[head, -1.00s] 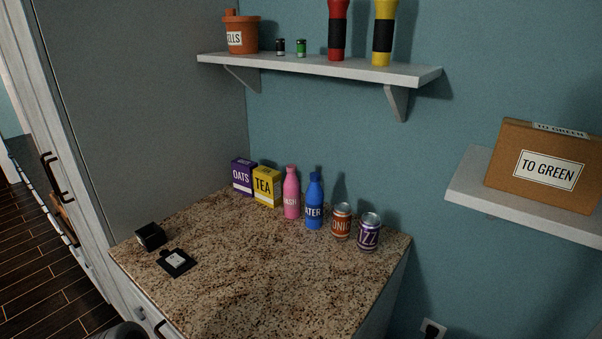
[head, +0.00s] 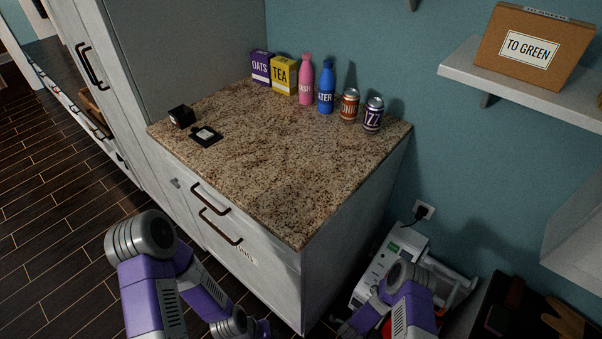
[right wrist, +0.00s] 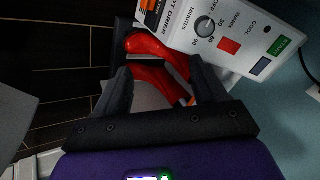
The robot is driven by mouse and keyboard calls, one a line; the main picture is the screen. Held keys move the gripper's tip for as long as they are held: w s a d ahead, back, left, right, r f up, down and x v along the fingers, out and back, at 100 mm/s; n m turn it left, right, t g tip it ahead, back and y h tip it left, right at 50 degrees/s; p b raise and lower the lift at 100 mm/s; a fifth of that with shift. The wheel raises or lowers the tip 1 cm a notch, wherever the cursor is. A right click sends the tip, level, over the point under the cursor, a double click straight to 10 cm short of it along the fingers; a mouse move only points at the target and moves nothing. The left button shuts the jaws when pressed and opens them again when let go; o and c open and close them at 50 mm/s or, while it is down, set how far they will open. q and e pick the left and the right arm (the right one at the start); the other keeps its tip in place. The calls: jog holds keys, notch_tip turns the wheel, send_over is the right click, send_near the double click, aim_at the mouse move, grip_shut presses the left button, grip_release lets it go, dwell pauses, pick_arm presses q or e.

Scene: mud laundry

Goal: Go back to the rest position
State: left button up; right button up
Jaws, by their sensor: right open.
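My two arms come in at the bottom of the head view, the left one bent low in front of the cabinet and the right one beside the cabinet's right side. My left gripper is out of the frame. My right gripper (right wrist: 162,78) shows in the right wrist view with its two dark fingers spread apart. A red, curved, shiny object (right wrist: 150,44) lies beyond and between the fingers; the gripper is not closed on it.
A granite-topped cabinet (head: 270,165) with boxes, bottles and cans stands ahead. A white appliance with a dial (right wrist: 205,28) is close to my right gripper and also stands right of the cabinet in the head view (head: 385,265). Wood floor (head: 50,230) is open at left.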

jog(key=s+a+r+n+g+y+p, duration=0.1)
jog(key=s+a+r+n+y, duration=0.2)
jog(key=r+n, duration=0.3)
jog(key=s+a+r+n+g+y+p, duration=0.2)
jog(key=s+a+r+n, duration=0.2)
jog(key=r, duration=0.7)
jog(key=s+a+r+n+g+y+p, duration=0.1)
jog(key=s+a+r+n+y, duration=0.2)
jog(key=a+r+n, duration=0.3)
notch_tip(320, 180, up, 2)
jog(key=shift+s+a+r+n+y, duration=0.15)
jog(key=shift+s+n+y, duration=0.15)
jog(key=shift+s+n, duration=0.45)
jog(key=shift+w, duration=0.1)
jog(key=shift+c, duration=0.5)
